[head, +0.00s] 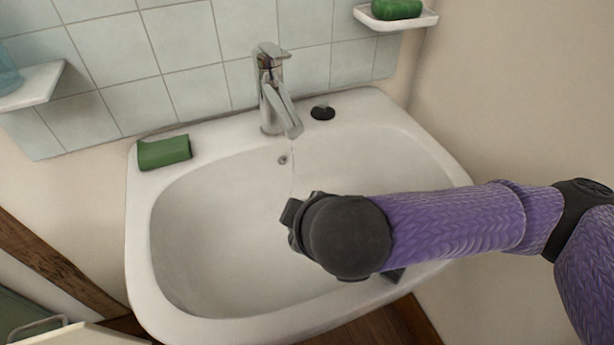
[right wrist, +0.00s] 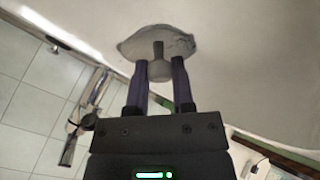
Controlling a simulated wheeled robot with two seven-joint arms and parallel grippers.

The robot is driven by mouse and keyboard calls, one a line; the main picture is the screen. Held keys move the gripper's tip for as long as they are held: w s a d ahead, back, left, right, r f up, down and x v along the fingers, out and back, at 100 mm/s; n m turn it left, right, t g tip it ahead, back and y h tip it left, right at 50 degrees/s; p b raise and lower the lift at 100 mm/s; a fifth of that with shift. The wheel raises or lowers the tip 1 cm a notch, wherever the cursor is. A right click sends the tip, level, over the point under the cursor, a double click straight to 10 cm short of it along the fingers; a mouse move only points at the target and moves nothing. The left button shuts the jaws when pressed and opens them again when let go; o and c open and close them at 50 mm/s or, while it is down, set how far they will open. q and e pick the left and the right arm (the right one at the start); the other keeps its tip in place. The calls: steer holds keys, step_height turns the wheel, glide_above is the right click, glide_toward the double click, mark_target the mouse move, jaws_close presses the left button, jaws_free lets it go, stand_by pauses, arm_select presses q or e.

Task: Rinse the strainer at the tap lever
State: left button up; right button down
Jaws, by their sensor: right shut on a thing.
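The tap (head: 274,98) stands at the back of the white washbasin (head: 205,245), with its lever (head: 271,52) on top. A faint thin line, seemingly water, runs down from its spout. My right gripper is over the basin in front of the tap; its wrist hides its fingers in the head view. In the right wrist view, my right gripper (right wrist: 160,85) is shut on the stem of the strainer (right wrist: 157,42), a grey round disc with a knob. The tap also shows there (right wrist: 88,108). My left gripper is in neither view.
A green sponge (head: 165,152) lies on the basin's back left rim. A small black stopper-like piece (head: 322,113) sits right of the tap. A shelf with green soap (head: 396,8) is at upper right; another shelf (head: 32,86) is at left. The basin's left half is clear.

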arm_select(q)
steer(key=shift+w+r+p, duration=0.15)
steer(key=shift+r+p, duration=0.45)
steer(key=shift+p, duration=0.05)
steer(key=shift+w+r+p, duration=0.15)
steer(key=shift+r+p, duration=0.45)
arm_select(e)
steer(key=s+r, duration=0.4)
steer(key=s, duration=0.1)
